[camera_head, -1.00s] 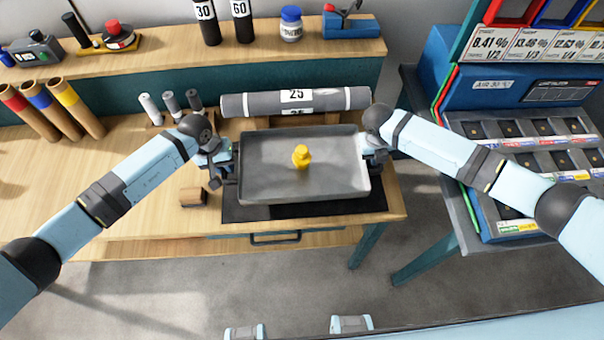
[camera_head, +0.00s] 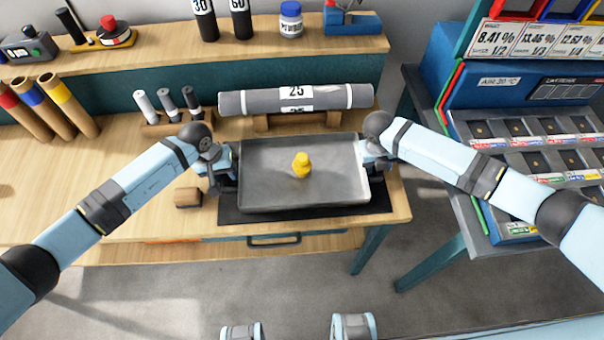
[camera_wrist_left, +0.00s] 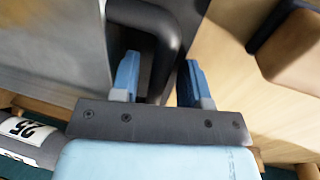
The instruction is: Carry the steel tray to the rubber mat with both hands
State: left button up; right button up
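The steel tray (camera_head: 256,196), shallow and grey, is level over the dark rubber mat (camera_head: 300,217), whose front strip and edges show. I cannot tell whether it touches the mat or hangs just above it. A yellow object (camera_head: 301,166) stands upright in the tray. My left gripper (camera_head: 222,168) is at the tray's left handle. In the left wrist view its fingers (camera_wrist_left: 160,78) lie on either side of the dark handle bar (camera_wrist_left: 168,30). My right gripper (camera_head: 374,160) is at the tray's right end; its fingertips are partly hidden, and it appears closed on the handle there.
A grey roll (camera_head: 340,97) lies on a wooden stand behind the tray. A small wooden block (camera_head: 188,197) sits left of the mat. Several small rolls stand in a rack (camera_head: 165,124) at the back left. The table's front edge is close below the mat.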

jog(key=shift+r, duration=0.1)
pick_arm(q)
notch_tip(320, 180, up, 12)
jog(key=a, duration=0.2)
jog(key=shift+a, duration=0.15)
pick_arm(e)
notch_tip(320, 180, up, 12)
jog(key=a, duration=0.2)
jog(key=shift+a+f, duration=0.2)
pick_arm(q)
jog(key=shift+f, duration=0.1)
